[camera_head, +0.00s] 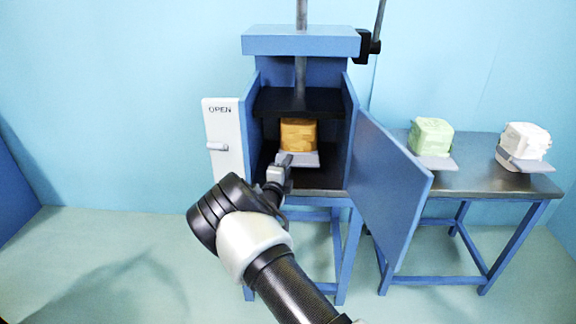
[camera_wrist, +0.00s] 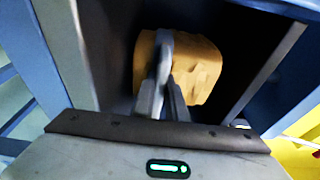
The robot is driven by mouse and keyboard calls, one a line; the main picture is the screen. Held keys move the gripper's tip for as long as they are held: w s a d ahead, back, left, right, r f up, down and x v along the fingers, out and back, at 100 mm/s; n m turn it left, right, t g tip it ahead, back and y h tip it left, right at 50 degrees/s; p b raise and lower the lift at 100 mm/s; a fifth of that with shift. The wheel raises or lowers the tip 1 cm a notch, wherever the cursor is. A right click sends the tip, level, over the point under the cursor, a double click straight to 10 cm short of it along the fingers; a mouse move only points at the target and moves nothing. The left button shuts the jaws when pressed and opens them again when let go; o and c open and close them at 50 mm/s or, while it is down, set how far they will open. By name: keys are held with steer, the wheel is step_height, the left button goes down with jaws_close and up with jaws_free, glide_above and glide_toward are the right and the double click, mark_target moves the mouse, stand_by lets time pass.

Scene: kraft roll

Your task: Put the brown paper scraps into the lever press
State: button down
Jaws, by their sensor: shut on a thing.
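The brown paper scraps (camera_head: 299,134) form a block on a grey tray (camera_head: 305,159) inside the open chamber of the blue lever press (camera_head: 301,41). In the wrist view the brown scraps (camera_wrist: 205,70) fill the middle, beyond the fingers. My gripper (camera_head: 284,162) reaches in at the front of the chamber, at the tray's near left side. It is shut on the grey tray; the grip itself is mostly hidden. The wrist view shows my gripper's fingers (camera_wrist: 163,90) close together. The dark press plate (camera_head: 275,101) is above the scraps. The press door (camera_head: 391,190) stands open to the right.
A white panel (camera_head: 224,140) marked OPEN, with a handle, stands left of the chamber. On the side table (camera_head: 475,185) at right are a green block (camera_head: 431,137) and a white block (camera_head: 524,142), each on a grey tray. Floor at left is clear.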

steer(key=shift+f, duration=0.5)
stand_by(0.3)
steer(key=c, duration=1.7)
jaws_free()
steer(key=shift+f, duration=0.1)
